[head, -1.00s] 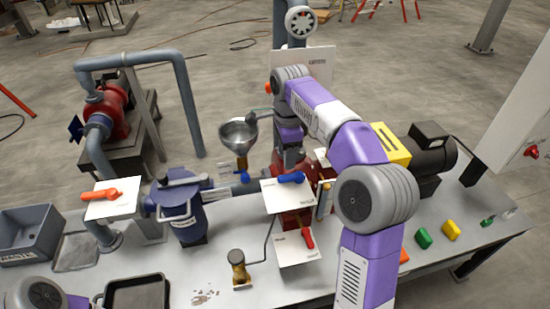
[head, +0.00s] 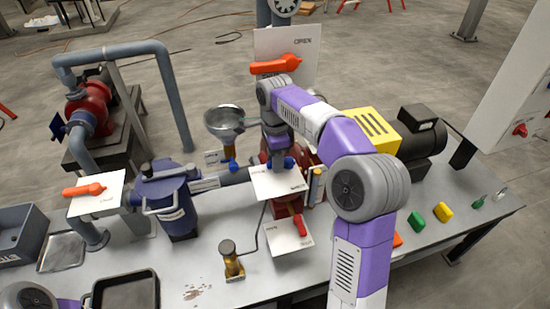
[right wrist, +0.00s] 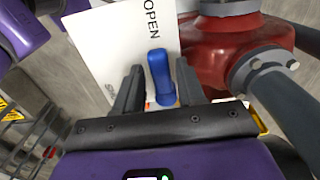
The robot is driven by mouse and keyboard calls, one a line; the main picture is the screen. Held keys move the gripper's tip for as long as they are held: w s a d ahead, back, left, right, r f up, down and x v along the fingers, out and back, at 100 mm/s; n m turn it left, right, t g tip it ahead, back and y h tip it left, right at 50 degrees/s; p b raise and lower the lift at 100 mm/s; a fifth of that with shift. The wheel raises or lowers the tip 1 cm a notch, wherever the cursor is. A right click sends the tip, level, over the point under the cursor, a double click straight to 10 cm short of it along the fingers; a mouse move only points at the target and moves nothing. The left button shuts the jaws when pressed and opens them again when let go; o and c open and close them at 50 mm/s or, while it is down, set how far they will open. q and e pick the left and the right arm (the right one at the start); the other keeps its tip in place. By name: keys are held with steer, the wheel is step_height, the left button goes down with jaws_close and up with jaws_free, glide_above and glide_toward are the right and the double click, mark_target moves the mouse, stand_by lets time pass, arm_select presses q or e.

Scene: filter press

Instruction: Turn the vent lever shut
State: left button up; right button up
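A blue lever (head: 289,163) sits at a white plate (head: 277,184) in the middle of the bench; I take it as the vent lever, but no label confirms this. In the right wrist view the blue lever (right wrist: 160,78) stands in front of a white plate (right wrist: 122,45) marked OPEN, with a second, partly hidden word. My right gripper (head: 277,160) is at the lever from above. In the wrist view its two fingers (right wrist: 159,88) are apart, one on each side of the blue handle, with gaps showing. My left gripper is out of view.
Other levers are near: a red one (head: 300,226) in front, an orange one (head: 85,190) at left, and an orange one (head: 276,65) behind. A steel funnel (head: 224,122) and a blue vessel (head: 175,207) stand left. A brass-coloured fitting (head: 231,260) stands in front.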

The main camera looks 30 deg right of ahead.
jaws_close()
steer(key=shift+r+n, duration=0.1)
steer(key=shift+n, duration=0.2)
steer(key=shift+s+d+n+p, duration=0.5)
steer(key=shift+s+n+p, duration=0.3)
steer(key=shift+n+p, duration=1.6)
steer(key=shift+s+d+n+p, duration=0.65)
steer(key=shift+n+p, duration=0.75)
steer(key=shift+n, duration=2)
steer(key=shift+s+d+n+p, duration=0.35)
steer(key=shift+s+n+p, duration=0.6)
steer(key=shift+n+p, duration=1.45)
steer(key=shift+n+b, duration=0.5)
steer(key=shift+n, duration=0.2)
